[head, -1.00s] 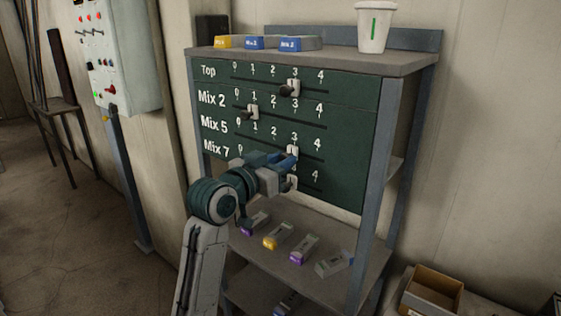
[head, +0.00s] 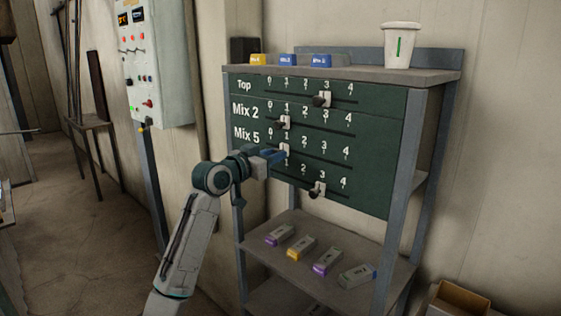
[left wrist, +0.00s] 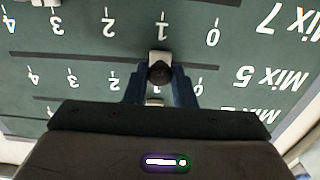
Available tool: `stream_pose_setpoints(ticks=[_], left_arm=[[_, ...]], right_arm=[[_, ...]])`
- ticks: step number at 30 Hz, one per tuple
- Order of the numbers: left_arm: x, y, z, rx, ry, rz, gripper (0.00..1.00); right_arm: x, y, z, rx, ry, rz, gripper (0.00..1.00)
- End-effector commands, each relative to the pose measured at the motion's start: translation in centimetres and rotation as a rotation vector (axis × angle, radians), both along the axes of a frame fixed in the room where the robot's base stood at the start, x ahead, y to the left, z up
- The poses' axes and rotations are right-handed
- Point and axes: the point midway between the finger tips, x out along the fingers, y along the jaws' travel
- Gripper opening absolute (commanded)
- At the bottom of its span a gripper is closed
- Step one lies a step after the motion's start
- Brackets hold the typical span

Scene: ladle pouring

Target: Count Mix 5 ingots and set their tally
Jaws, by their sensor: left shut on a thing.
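The green tally board (head: 370,185) has rows Top, Mix 2, Mix 5 and a lower row labelled Mix 7 in the left wrist view. My left gripper (head: 280,155) is shut on the dark knob (left wrist: 160,73) of the Mix 5 slider (left wrist: 158,57), which stands at 1. The Top slider (head: 326,98) is at about 3, the Mix 2 slider (head: 287,122) at 1, the Mix 7 slider (head: 320,187) at about 3. On the shelf below lie a purple-ended ingot (head: 279,235), a yellow-ended ingot (head: 300,248), another purple-ended ingot (head: 327,262) and a grey ingot (head: 357,276). My right gripper is out of view.
The rack top (head: 370,75) carries a yellow block (head: 258,60), two blue blocks (head: 287,60) (head: 321,60) and a white cup (head: 401,45). A control box (head: 160,80) hangs at left. A cardboard box (head: 458,298) stands at lower right.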

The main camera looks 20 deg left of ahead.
Motion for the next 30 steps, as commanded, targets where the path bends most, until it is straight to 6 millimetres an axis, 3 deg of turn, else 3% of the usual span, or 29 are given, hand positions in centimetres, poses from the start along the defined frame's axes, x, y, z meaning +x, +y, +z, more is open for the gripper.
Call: stream_pose_setpoints(ticks=[5,6,9,20,30], left_arm=[[0.0,0.0,-0.1,0.001,0.003,0.000,0.00],[0.0,0.0,0.0,0.001,0.003,0.000,0.25],[0.0,-0.1,0.0,0.001,0.002,0.000,0.45],[-0.4,0.1,-0.2,0.002,0.002,0.000,0.45],[-5.8,2.1,-0.6,0.008,0.000,0.002,0.45]], right_arm=[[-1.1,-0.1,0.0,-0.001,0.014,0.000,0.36],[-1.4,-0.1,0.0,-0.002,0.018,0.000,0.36],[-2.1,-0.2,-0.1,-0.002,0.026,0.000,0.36],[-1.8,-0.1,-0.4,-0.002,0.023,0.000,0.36],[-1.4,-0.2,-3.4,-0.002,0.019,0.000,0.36]])
